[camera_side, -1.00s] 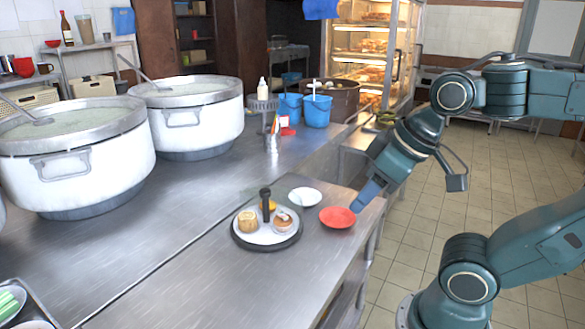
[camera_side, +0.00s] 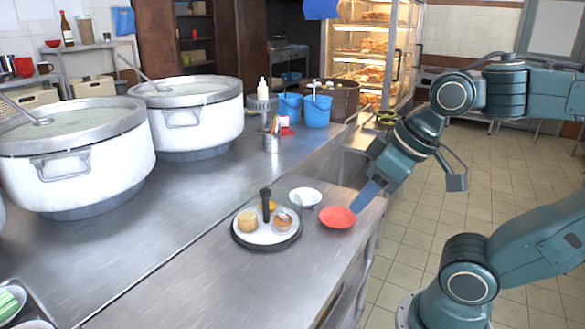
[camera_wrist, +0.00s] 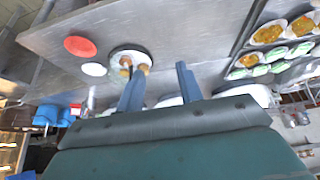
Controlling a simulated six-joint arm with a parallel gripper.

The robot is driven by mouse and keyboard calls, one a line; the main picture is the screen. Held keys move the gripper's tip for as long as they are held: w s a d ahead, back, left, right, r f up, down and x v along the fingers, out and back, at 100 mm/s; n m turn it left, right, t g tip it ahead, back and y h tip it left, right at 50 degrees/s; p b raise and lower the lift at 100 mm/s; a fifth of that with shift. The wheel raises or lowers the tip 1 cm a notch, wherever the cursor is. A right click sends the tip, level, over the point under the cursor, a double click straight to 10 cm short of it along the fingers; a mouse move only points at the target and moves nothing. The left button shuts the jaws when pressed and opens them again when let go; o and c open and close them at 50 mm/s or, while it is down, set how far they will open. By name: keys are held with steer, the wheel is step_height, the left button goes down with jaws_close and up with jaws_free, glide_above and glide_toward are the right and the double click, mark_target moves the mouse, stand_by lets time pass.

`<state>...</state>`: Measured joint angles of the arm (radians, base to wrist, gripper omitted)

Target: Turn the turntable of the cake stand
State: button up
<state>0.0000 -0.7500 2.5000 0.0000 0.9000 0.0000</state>
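The cake stand stands on the steel counter in the side view. It has a white round plate (camera_side: 262,236) on a black round base (camera_side: 268,249) and an upright black post (camera_side: 265,206). Small cakes sit on the plate: a golden one (camera_side: 247,222) at left and a brown one (camera_side: 283,222) at right, with something yellow behind the post. The stand also shows in the wrist view (camera_wrist: 130,52), partly behind a finger. My gripper (camera_side: 366,196) is above the counter's right edge, right of the stand and apart from it. Its blue fingers (camera_wrist: 160,70) are spread and empty.
Two large white stockpots (camera_side: 195,125) are at the back left. The counter in front of the stand (camera_side: 215,290) is clear.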

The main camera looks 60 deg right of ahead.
steer(key=shift+o, duration=0.4)
steer(key=o, duration=0.3)
steer(key=w+d+r+n+g, duration=0.1)
steer(key=w+d+r+n, duration=0.15)
steer(key=w, duration=0.75)
steer(key=w+d+r+n+g, duration=0.2)
steer(key=w+d+r, duration=0.15)
steer(key=w, duration=0.65)
steer(key=w+d+f+n+g, duration=0.1)
steer(key=w+d+f+n, duration=0.1)
steer(key=w+d+f, duration=0.3)
steer(key=w+d+f+n+g, duration=0.1)
steer(key=w+d+f+n, duration=0.1)
steer(key=w+d+f, duration=0.4)
steer(key=w+d, duration=0.2)
steer(key=w, duration=0.2)
steer(key=shift+w+f+g, duration=0.15)
steer(key=shift+w+g, duration=0.15)
steer(key=shift+f+n, duration=0.1)
steer(key=shift+n, duration=0.15)
